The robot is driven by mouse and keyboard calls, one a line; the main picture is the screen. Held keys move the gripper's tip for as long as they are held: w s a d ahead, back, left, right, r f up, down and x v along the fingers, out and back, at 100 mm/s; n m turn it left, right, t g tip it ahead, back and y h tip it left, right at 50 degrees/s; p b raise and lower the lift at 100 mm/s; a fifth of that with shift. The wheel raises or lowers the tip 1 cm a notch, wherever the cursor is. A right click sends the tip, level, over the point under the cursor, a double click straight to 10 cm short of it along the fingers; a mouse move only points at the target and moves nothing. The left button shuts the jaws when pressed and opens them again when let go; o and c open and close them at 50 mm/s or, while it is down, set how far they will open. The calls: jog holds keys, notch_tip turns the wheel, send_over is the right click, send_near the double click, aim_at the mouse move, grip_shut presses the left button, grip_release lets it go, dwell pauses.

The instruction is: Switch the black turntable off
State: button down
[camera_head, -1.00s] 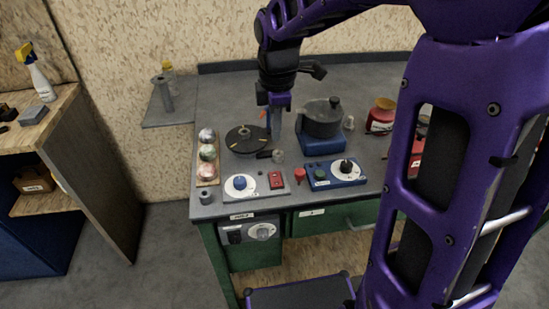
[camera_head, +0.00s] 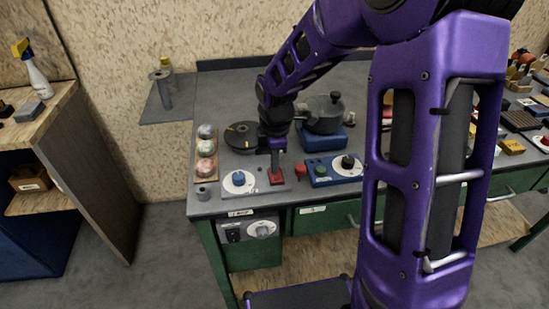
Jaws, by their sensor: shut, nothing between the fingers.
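The black turntable (camera_head: 240,136) is a dark disc on the bench, partly hidden by my arm at its right side. In front of it lies a grey control panel (camera_head: 257,188) with a blue knob on a white dial (camera_head: 239,181) and a red switch (camera_head: 277,180) to the right. My gripper (camera_head: 275,171) is shut and empty, pointing down at the red switch. Its tips cover the upper part of the switch; I cannot tell whether they touch it.
A blue panel (camera_head: 322,178) with a green button and black knob lies to the right, beside a red button (camera_head: 300,170). A dark pot (camera_head: 324,113) stands on a blue base behind. Three balls sit in a wooden tray (camera_head: 215,175) at left.

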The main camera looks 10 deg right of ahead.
aim_at(276, 182)
jog(key=shift+w+f, duration=0.1)
jog(key=shift+f, duration=0.1)
dwell(0.3)
jog(key=shift+s+r+p, duration=0.15)
jog(key=shift+s+p, duration=0.25)
jog(key=shift+s, duration=0.4)
jog(key=shift+a+r+p, duration=0.1)
jog(key=shift+r+p, duration=0.35)
jog(key=shift+r, duration=0.1)
notch_tip(276, 182, up, 13)
jog(key=s+p, duration=0.1)
jog(key=p, duration=0.3)
jog(key=shift+s, duration=0.35)
